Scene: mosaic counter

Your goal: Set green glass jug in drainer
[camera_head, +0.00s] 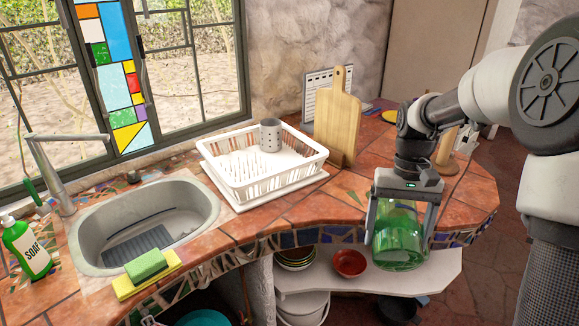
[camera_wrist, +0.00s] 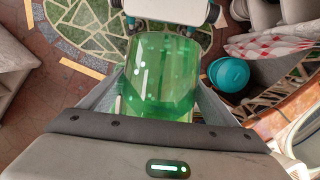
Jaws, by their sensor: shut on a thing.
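The green glass jug (camera_head: 399,238) is in my gripper (camera_head: 400,225), whose two fingers stand on either side of it. My gripper holds the jug in the air in front of the counter's edge, at the right of the head view. In the wrist view the jug (camera_wrist: 160,80) fills the space between the fingers. The rest of the drainer looks empty.
A wooden cutting board (camera_head: 341,118) stands upright just right of the drainer. The sink (camera_head: 145,222) is to its left, with a soap bottle (camera_head: 27,248) and green sponge (camera_head: 146,264). A low shelf holds a red bowl (camera_head: 349,263). Tiles in front of the drainer are clear.

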